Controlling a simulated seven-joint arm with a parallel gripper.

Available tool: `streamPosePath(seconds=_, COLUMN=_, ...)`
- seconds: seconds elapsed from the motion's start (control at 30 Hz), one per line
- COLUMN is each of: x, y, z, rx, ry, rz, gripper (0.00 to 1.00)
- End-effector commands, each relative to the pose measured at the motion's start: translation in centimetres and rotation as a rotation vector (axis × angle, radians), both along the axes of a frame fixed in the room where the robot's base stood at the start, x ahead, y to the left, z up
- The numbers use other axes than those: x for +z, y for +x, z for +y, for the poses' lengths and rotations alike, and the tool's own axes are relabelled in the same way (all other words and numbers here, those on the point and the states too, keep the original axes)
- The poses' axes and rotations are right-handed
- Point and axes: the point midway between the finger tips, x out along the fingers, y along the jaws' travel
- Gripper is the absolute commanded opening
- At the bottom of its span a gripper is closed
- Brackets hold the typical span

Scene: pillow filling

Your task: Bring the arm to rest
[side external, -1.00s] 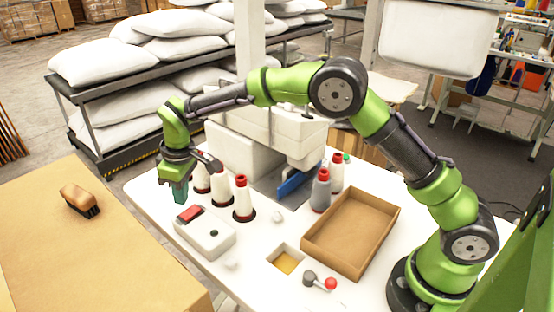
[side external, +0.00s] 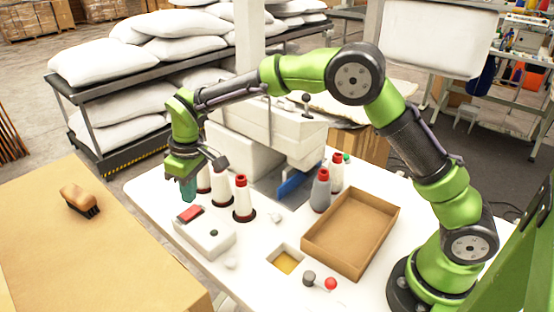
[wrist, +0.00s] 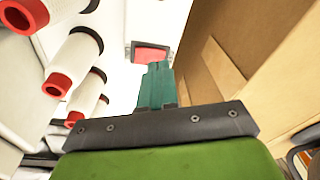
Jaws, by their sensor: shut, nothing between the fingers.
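My gripper (side external: 188,190) hangs at the left end of the white work table, fingers pointing down. Its teal fingers are shut together with nothing between them. They also show in the wrist view (wrist: 156,85), closed side by side. In the side view the gripper is just left of the white thread cones (side external: 221,188) and above the table's left edge, near a white control box (side external: 207,236) with a red panel (side external: 190,213). The red panel also shows beyond the fingertips in the wrist view (wrist: 151,54).
An open cardboard box (side external: 387,226) stands on the table (side external: 255,235). A grey cone (side external: 321,192) and a red-knobbed lever (side external: 330,284) are nearby. A brush (side external: 79,198) lies on a large cardboard surface (side external: 110,250) at left. Filled pillows (side external: 115,62) lie on a rack behind.

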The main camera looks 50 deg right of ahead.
Motion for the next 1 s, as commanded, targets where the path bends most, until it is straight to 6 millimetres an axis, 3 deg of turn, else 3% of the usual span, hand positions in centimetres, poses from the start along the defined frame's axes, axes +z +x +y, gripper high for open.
streamPosePath(seconds=0.27, x=6.5, y=-7.5, z=-5.6, rx=-0.261, ry=0.095, rz=-0.054, gripper=0.0)
streamPosePath(seconds=0.43, x=9.6, y=-13.4, z=-9.1, rx=-0.424, ry=0.168, rz=-0.115, gripper=0.0)
streamPosePath(seconds=0.7, x=11.5, y=-22.5, z=-13.3, rx=-0.63, ry=0.282, rz=-0.242, gripper=0.0)
streamPosePath(seconds=0.83, x=11.7, y=-25.3, z=-14.4, rx=-0.683, ry=0.32, rz=-0.309, gripper=0.0)
streamPosePath(seconds=1.0, x=12.7, y=-26.7, z=-15.2, rx=-0.706, ry=0.347, rz=-0.382, gripper=0.0)
